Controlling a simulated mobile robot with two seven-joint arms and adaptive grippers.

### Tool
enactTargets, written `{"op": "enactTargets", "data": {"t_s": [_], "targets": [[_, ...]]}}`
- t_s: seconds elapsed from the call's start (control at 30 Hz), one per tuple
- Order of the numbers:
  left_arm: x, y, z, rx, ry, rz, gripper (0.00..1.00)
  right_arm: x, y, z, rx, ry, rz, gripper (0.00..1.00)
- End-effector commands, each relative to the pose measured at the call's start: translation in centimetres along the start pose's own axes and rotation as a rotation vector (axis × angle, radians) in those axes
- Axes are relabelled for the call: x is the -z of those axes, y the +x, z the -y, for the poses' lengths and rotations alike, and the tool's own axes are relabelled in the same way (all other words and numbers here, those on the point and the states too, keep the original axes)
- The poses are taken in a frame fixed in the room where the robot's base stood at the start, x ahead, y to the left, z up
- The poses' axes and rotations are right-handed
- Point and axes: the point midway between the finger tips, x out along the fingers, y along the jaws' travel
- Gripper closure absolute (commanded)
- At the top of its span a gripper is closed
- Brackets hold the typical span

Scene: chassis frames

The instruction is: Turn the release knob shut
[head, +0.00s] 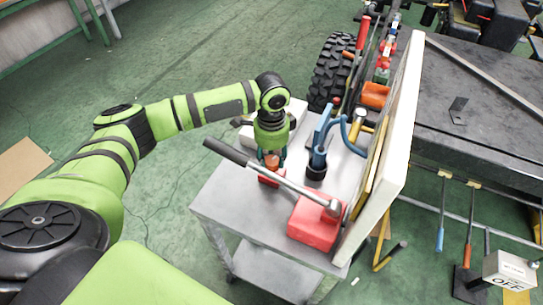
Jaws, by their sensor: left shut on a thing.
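A red part (269,180) sits just under the fingertips. The red block (315,222) stands at the cart's right front, and a grey bar with a dark grip (230,153) runs from it up to the left, close to my gripper. My right gripper is not in view.
The metal cart (225,205) has bare top at its left front. A blue tool (320,150) stands right of my gripper. An upright white panel (400,130) bounds the cart's right side. A tyre (332,70) and dark chassis (470,110) lie beyond.

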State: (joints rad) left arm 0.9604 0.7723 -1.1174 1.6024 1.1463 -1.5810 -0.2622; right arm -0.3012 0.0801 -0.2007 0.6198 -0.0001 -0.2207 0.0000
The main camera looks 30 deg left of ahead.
Motion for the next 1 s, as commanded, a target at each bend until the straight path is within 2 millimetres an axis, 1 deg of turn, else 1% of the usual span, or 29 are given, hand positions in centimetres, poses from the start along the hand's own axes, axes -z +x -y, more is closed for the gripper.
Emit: {"op": "enactTargets", "data": {"t_s": [0.27, 0.43, 0.7, 1.0], "targets": [[-0.1, -0.1, -0.1, -0.004, 0.041, 0.005, 0.91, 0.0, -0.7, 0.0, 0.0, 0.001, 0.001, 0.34], [-0.1, -0.2, -0.1, -0.006, 0.13, 0.005, 0.91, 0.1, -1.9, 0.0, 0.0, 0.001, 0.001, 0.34], [-0.1, -0.3, -0.2, -0.007, 0.363, 0.005, 0.91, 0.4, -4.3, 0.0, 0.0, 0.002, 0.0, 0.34], [-0.1, -0.1, -0.1, -0.008, 0.648, 0.004, 0.91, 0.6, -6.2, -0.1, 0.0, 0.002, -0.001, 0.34]]}}
